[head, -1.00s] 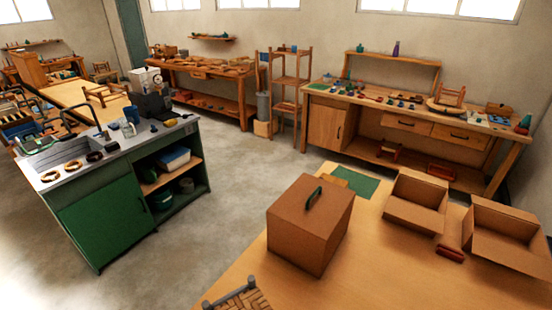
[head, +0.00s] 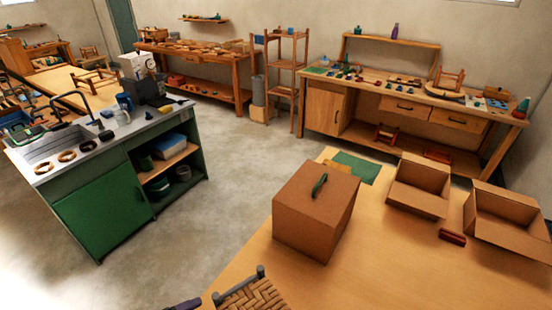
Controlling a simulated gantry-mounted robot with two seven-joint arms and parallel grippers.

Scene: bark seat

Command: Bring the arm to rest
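Neither of my grippers can be made out in the head view. A small dark piece (head: 184,304) shows at the bottom edge, left of a woven seat; too little of it is in view to tell what it is. The woven bark seat (head: 250,292) has a grey frame and is cut off by the bottom edge. It is at the near left edge of the light wooden table (head: 370,270). A closed brown box (head: 315,212) with a green handle on top stands on the table behind the seat.
Two open cardboard boxes (head: 419,187) (head: 507,224) stand at the table's right, with a small dark red item (head: 452,236) between them. A green mat (head: 356,167) lies at the far edge. A green sink cabinet (head: 100,200) stands left across open floor (head: 215,190). The table's front middle is clear.

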